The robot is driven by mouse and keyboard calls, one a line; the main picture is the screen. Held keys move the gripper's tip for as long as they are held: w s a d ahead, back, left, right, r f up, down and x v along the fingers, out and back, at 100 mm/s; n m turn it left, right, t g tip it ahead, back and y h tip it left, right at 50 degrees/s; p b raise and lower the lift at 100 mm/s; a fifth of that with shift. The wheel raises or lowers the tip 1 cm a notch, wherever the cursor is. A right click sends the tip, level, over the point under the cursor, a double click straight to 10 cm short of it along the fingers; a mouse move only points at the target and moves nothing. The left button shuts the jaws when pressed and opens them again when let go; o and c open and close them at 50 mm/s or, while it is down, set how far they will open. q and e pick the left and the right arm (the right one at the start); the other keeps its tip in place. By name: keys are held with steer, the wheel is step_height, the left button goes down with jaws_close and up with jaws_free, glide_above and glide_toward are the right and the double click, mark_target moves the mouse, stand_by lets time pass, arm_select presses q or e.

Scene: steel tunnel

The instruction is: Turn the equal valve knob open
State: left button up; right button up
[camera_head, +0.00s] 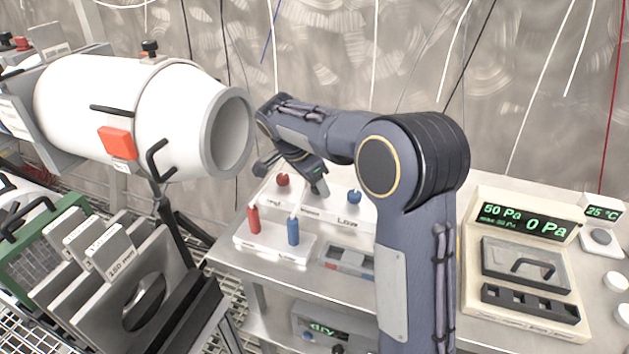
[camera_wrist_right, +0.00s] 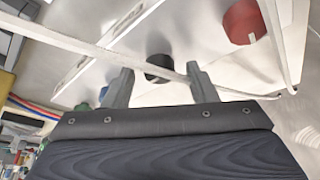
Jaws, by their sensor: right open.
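A white valve box (camera_head: 330,212) stands on the steel bench, with a red knob (camera_head: 283,180) at left and a blue knob (camera_head: 354,196) at right. My right gripper (camera_head: 292,178) reaches down over the box between these knobs, hiding its middle in the head view. In the right wrist view, a black knob (camera_wrist_right: 158,68), likely the equal valve, shows between the two spread fingertips of my open right gripper (camera_wrist_right: 160,84). I see no clear contact. The red knob also shows there (camera_wrist_right: 242,20). My left gripper is out of view.
A white cylinder (camera_head: 150,110) with a wide open end is close left of my right gripper. A lower white box with red (camera_head: 253,219) and blue (camera_head: 293,231) handles stands in front. A pressure display unit (camera_head: 520,265) is at right. Thin tubes cross the wrist view.

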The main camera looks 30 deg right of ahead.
steer(key=p+v, duration=0.1)
steer(key=v, duration=0.6)
steer(key=shift+a+r, duration=0.2)
steer(key=shift+r, duration=0.15)
steer(key=shift+s, duration=0.1)
steer(key=s+r+n+t+y+p, duration=0.1)
steer(key=s+r+n+y+p, duration=0.15)
steer(key=s, duration=0.45)
steer(key=s+r+n+t+y+p, duration=0.1)
steer(key=s+r+n+y+p, duration=0.1)
steer(key=s+n+y+p, duration=0.3)
steer(key=s+a+n+t+p, duration=0.1)
steer(key=s+a+n+p, duration=0.1)
steer(key=s, duration=0.6)
steer(key=s+a+n+t+p, duration=0.2)
steer(key=s+a+n, duration=0.3)
steer(key=s, duration=0.4)
steer(key=shift+a+n+y, duration=0.35)
